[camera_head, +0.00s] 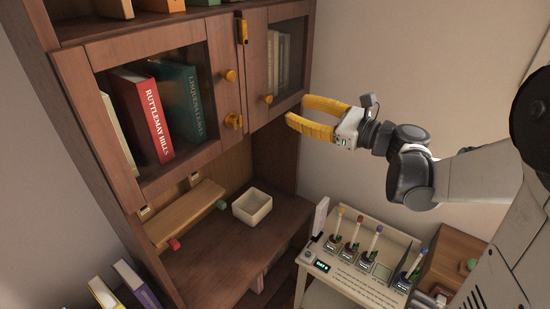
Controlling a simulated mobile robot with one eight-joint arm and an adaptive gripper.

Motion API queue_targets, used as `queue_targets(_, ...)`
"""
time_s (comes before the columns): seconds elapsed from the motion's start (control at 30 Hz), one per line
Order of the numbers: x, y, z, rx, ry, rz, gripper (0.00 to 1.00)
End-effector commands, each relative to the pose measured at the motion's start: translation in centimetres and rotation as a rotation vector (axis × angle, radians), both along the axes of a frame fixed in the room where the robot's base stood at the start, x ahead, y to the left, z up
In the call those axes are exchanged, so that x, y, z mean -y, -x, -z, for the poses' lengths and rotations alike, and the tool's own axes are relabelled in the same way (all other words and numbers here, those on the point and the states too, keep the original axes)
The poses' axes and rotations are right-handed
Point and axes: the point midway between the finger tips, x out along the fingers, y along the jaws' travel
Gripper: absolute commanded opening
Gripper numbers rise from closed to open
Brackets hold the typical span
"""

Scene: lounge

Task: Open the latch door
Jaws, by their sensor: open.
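A brown wooden cabinet has two glass-paned doors, a left door (170,178) and a right door (305,90). The right door has a yellow knob (267,99). A yellow upright latch piece (242,28) sits where the doors meet, higher up. My gripper (297,115) has yellow fingers, is open and empty, and points left. It appears just right of the right door, apart from the knobs and latches.
Books (150,113) stand behind the left glass. Below, a desk surface (205,258) holds a small white square bowl (252,206). A white stand (355,285) with several coloured tubes is at the lower right. The wall right of the cabinet is bare.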

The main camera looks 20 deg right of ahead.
Motion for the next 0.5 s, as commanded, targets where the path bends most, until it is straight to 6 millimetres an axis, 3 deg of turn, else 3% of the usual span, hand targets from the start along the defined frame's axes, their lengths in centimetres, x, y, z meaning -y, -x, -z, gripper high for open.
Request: queue_targets(0.5,-5.5,3.3,7.0,0.008,0.450,-0.096,0.42)
